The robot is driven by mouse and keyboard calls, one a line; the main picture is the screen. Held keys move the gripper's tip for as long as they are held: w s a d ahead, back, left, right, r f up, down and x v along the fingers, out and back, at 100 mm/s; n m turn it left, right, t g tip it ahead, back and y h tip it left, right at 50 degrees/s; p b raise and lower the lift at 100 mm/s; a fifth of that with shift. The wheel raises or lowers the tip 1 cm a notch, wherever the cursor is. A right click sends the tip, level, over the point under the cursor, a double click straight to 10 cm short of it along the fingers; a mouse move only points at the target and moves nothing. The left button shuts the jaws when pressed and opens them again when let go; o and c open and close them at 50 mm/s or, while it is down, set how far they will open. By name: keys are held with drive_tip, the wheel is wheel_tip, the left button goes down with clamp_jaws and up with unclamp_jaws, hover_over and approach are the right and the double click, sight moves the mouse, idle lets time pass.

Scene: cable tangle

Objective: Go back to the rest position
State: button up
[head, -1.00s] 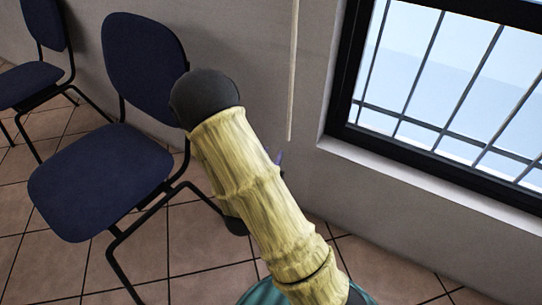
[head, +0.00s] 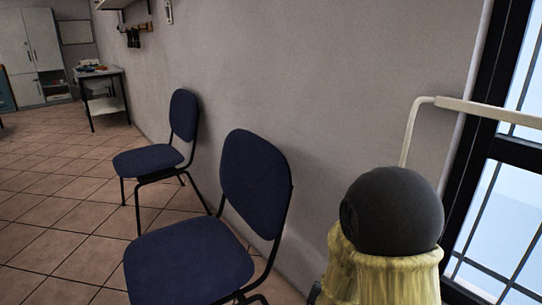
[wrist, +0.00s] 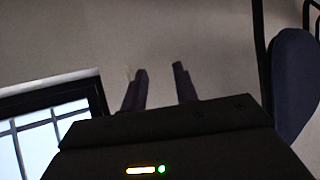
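My gripper (wrist: 160,70) shows in the wrist view with its two dark fingers apart. Only the grey wall shows between them, and nothing is held. In the head view, my arm's yellow-sleeved part with its black rounded end is at the lower right. The gripper itself is not visible in the head view.
Two blue chairs, a nearer one (head: 190,262) and a farther one (head: 148,160), stand along the wall (head: 330,75). A barred window (head: 500,190) is at the right. A table (head: 103,72) and cabinet (head: 30,45) stand far back left. The tiled floor (head: 55,200) at left is clear.

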drive_tip(key=s+r+n+g+y+p, duration=0.35)
drive_tip(key=s+r+n+g, duration=0.3)
drive_tip(key=s+r, duration=0.55)
drive_tip(key=w+r+p+v, duration=0.1)
drive_tip(key=w+p+v, duration=0.2)
drive_tip(key=p+v, duration=1.4)
drive_tip(key=w+a+p+v, duration=0.1)
drive_tip(key=w+p+v, duration=0.2)
drive_tip(key=p+v, duration=1.4)
drive_tip(key=a+r+p, duration=0.1)
drive_tip(key=p, duration=0.3)
drive_tip(key=shift+w+a+r+m+p, duration=0.15)
drive_tip(key=shift+w+a+m+p, duration=0.05)
drive_tip(key=shift+w+m+p, duration=0.15)
drive_tip(key=shift+h, duration=0.25)
drive_tip(key=shift+d, duration=0.1)
